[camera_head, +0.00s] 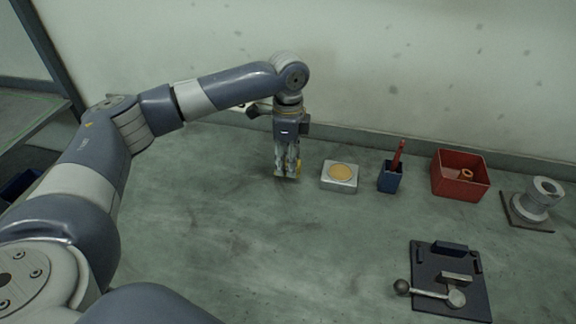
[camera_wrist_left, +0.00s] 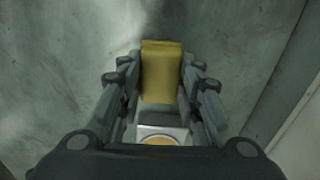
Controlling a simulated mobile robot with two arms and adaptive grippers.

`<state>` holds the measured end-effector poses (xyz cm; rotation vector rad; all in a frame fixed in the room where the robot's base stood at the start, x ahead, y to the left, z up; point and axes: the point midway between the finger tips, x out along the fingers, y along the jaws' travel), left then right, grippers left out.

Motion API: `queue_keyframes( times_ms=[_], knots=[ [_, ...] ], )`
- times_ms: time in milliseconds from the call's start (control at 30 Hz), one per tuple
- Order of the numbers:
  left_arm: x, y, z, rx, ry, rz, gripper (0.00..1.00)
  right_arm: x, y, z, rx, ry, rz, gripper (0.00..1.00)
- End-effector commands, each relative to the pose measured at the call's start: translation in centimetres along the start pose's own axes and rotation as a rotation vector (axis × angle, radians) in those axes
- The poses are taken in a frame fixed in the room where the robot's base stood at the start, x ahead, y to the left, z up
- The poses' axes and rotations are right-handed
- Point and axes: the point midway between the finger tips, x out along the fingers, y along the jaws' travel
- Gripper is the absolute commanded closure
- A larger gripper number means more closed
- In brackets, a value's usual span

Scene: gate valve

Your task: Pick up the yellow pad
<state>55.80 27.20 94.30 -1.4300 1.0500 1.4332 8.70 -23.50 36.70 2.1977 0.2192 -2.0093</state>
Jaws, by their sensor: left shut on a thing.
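The yellow pad (camera_wrist_left: 161,72) is between the fingers of my left gripper (camera_wrist_left: 158,95) in the left wrist view, with a finger against each side. In the head view my left gripper (camera_head: 287,172) points down near the back of the table, just left of the white block with a round tan top (camera_head: 340,177). Only a thin yellow edge of the pad (camera_head: 299,168) shows beside the fingers there. I cannot tell whether the pad is clear of the table. My right gripper is not in view.
Right of the white block stand a blue holder (camera_head: 390,179) with a red stick-like thing, a red box (camera_head: 460,190) with a small orange part inside, and a grey flanged part (camera_head: 537,200). A dark plate with a lever (camera_head: 449,276) lies front right. The table's middle is clear.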

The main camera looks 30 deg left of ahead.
Motion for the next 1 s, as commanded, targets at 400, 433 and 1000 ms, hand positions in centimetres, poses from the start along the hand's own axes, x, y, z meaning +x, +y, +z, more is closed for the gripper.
queue_keyframes(
  times_ms=[400, 433, 1000],
  knots=[
    [-1.9, 7.5, -4.2, 0.009, 0.002, -0.003, 0.87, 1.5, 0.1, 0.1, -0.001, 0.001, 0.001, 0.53],
    [-2.0, 8.2, -4.6, 0.009, 0.003, -0.003, 0.87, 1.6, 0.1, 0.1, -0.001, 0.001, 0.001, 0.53],
    [-2.8, 14.0, -7.8, 0.000, 0.001, -0.002, 0.87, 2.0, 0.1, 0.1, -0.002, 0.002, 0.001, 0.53]
  ],
)
